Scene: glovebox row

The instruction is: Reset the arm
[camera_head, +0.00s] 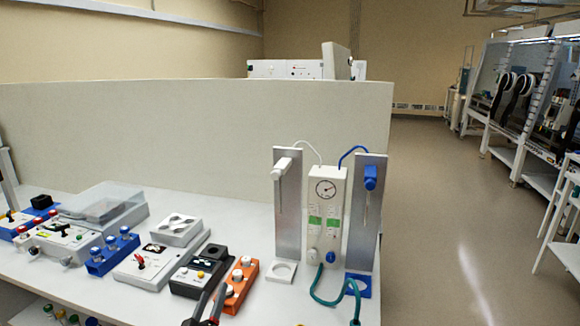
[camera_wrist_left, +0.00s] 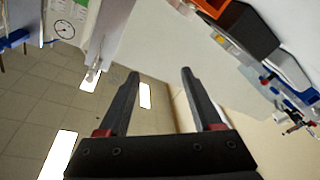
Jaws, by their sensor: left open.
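My left gripper (camera_head: 208,307) shows at the bottom edge of the head view, in front of the orange block and the black device. Only its dark fingers with a bit of red show there; the rest of that arm is out of frame. In the left wrist view its two dark fingers (camera_wrist_left: 160,75) are spread apart with nothing between them. My right gripper is in neither view.
On the white bench stand an orange block (camera_head: 241,285), a black device (camera_head: 190,277), a blue block (camera_head: 112,254) and a gauge panel (camera_head: 326,215) between two metal stands. A teal hose (camera_head: 330,300) hangs at the front. Open floor (camera_head: 450,240) lies to the right.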

